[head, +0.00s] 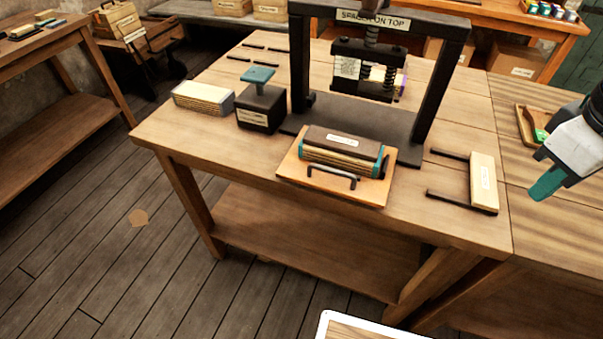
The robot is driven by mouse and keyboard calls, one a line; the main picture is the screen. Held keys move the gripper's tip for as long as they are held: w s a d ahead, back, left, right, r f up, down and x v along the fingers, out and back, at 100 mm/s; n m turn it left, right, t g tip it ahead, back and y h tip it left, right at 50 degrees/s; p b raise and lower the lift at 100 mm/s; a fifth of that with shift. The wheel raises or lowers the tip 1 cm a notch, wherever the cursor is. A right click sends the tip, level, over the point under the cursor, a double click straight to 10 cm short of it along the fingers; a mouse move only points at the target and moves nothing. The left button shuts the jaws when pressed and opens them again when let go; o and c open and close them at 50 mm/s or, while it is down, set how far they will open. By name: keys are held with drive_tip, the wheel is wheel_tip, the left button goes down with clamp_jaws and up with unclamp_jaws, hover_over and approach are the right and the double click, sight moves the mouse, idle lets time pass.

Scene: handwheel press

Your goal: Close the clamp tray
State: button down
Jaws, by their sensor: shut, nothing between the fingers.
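The clamp tray (292,168) is an orange-brown wooden board with a dark bar handle (333,178) along its front. It lies at the bench's front edge, out in front of the black press (437,75). On it sits a pale layered stack (338,162) with teal pieces at its ends and a dark brown labelled board (340,143) on top. The press platen (367,68) hangs above the black base, behind the tray. My gripper (547,183), with teal fingertips, is at the far right, well apart from the tray. It is shut and empty.
A pale block with two dark rods (484,183) lies on the bench between the tray and my gripper. A black box with a teal top (261,105) and a paper block (203,97) stand left. A small wooden tray (524,122) lies right.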

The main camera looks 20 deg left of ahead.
drive_tip(key=w+a+f+n, duration=0.1)
drive_tip(key=w+a+n, duration=0.4)
drive_tip(key=a+n, duration=0.4)
drive_tip(key=n+t, duration=0.1)
drive_tip(key=n, duration=1.7)
approach(289, 178)
drive_tip(key=s+r, duration=0.3)
drive_tip(key=s, duration=0.3)
drive_tip(key=shift+w+d+f, duration=0.15)
drive_tip(key=shift+w+f, duration=0.85)
drive_tip(key=shift+f, duration=0.7)
drive_tip(key=shift+w+d+f, duration=0.15)
drive_tip(key=shift+w+f, duration=0.85)
drive_tip(key=shift+f, duration=0.75)
drive_tip(key=shift+w+d+f, duration=0.15)
drive_tip(key=shift+w+f, duration=0.85)
drive_tip(key=shift+f, duration=0.7)
drive_tip(key=shift+w, duration=0.1)
